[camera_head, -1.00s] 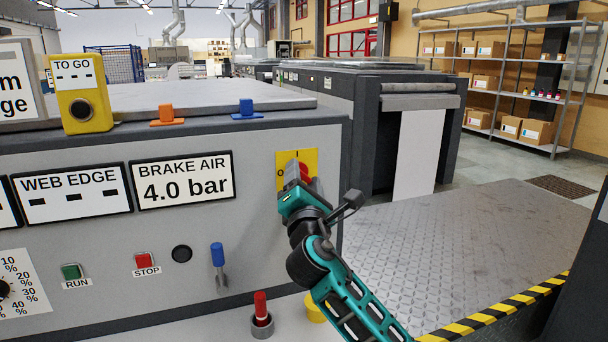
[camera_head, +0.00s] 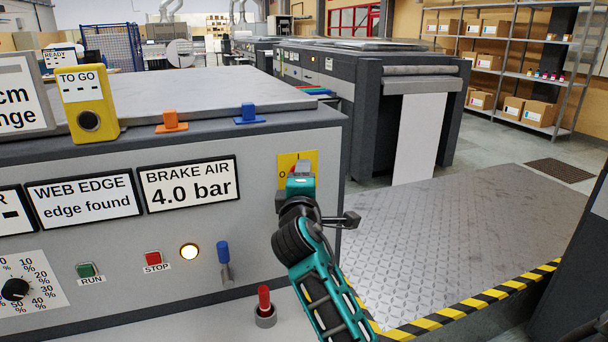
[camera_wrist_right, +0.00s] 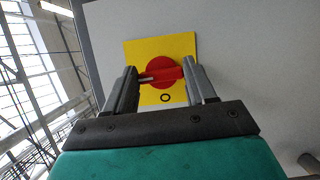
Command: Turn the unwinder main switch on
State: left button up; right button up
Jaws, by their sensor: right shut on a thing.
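The unwinder main switch is a red rotary knob (camera_wrist_right: 162,67) on a yellow plate (camera_head: 286,161) at the right end of the machine's grey front panel. An O mark shows on the plate. My right gripper (camera_head: 300,184) is at the switch and hides most of it in the head view. In the right wrist view its two fingers (camera_wrist_right: 163,76) are shut on the red handle, which lies crosswise between them. My left gripper is not in view.
The panel carries a lit round lamp (camera_head: 189,251), a green RUN button (camera_head: 87,270), a red STOP button (camera_head: 153,258) and a blue-tipped lever (camera_head: 224,258). Displays read "edge found" (camera_head: 83,200) and 4.0 bar (camera_head: 188,184). A red-topped peg (camera_head: 264,300) stands below.

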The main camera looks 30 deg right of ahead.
jog(key=shift+m, duration=0.3)
jog(key=o, duration=1)
jog(key=shift+o, duration=0.2)
jog(key=shift+s, duration=0.1)
